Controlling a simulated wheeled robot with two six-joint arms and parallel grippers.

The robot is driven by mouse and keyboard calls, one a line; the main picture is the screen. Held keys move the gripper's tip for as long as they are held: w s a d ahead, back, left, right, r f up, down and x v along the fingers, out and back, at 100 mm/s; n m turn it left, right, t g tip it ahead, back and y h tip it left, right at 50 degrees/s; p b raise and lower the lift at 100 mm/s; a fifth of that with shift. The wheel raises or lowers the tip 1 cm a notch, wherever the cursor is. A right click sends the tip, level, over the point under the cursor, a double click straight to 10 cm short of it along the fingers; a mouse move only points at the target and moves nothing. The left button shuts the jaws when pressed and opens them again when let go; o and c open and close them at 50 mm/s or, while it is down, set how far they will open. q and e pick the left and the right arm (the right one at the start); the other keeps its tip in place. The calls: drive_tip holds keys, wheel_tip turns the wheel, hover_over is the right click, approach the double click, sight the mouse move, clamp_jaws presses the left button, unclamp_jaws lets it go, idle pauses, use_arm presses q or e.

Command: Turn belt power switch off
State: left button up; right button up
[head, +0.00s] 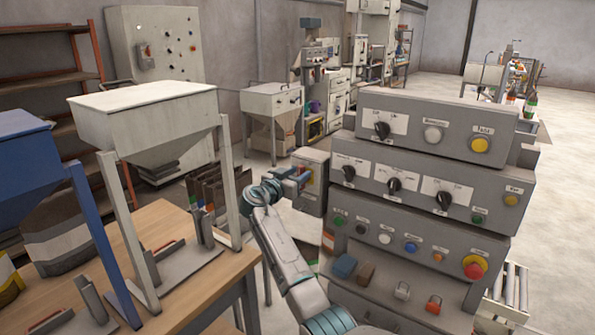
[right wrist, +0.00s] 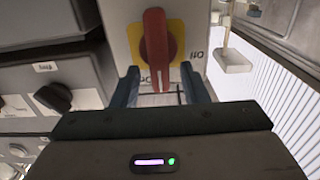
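In the right wrist view the handle stands upright in the picture. My right gripper (head: 299,179) is at the front of the box in the head view. In the right wrist view the right gripper (right wrist: 160,90) is open, one finger on each side of the handle's lower end. A visible gap separates each finger from the handle. My left gripper is out of view.
A stepped grey control console (head: 430,190) with black knobs, coloured buttons and a red emergency stop stands close to the right of the box. A wooden table (head: 170,235) with a white hopper (head: 150,115) and blue hopper stands left. Open floor lies at far right.

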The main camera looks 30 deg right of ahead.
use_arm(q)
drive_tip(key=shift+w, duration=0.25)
use_arm(e)
drive_tip(key=shift+d, duration=0.1)
clamp_jaws()
